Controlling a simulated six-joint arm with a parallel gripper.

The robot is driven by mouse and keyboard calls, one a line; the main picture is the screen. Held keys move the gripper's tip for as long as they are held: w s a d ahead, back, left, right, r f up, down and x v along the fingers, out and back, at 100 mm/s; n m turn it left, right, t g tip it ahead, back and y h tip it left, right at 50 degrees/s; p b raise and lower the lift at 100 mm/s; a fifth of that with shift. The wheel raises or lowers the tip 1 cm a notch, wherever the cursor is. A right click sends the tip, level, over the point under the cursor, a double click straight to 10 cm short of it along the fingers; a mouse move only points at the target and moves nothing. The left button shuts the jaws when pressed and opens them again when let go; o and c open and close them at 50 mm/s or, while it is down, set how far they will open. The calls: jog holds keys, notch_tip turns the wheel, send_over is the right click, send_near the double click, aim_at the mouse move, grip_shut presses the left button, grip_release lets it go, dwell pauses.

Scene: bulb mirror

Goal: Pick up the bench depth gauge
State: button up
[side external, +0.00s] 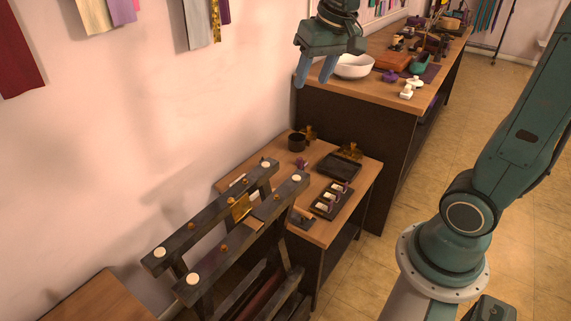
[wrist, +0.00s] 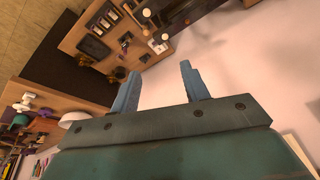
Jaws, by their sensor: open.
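My gripper (side external: 311,84) is open and empty, high above the work table near the wall. In the wrist view its two blue fingers (wrist: 159,70) are spread with nothing between them. I cannot pick out the bench depth gauge with certainty. A small purple thing (side external: 301,163) stands on the low wooden table (side external: 255,180), and a small grey thing (side external: 301,218) lies at its front edge; both are too small to identify. The table also shows in the wrist view (wrist: 75,40), some way beyond the fingers.
The low table bears a dark cup (side external: 296,142), a black tray (side external: 339,166) and a rack (side external: 332,200) of small white-topped pieces. A dark wooden frame (side external: 195,240) stands before it. A taller bench (side external: 370,97) behind carries a white bowl (side external: 354,67).

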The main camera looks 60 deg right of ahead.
jog(key=w+d+f+m+g, duration=0.1)
jog(key=w+d+f+m, duration=0.25)
jog(key=w+d, duration=0.5)
jog(key=m+g, duration=0.3)
jog(key=m, duration=0.4)
send_over(300, 158)
notch_tip(300, 158, down, 31)
jog(key=shift+d+f+y, duration=0.2)
jog(key=shift+f+y, duration=0.1)
jog(key=shift+f, duration=0.1)
jog(key=shift+f, duration=4.2)
jog(key=shift+f, duration=0.1)
jog(key=shift+a+f, duration=0.15)
jog(key=shift+f, duration=2.35)
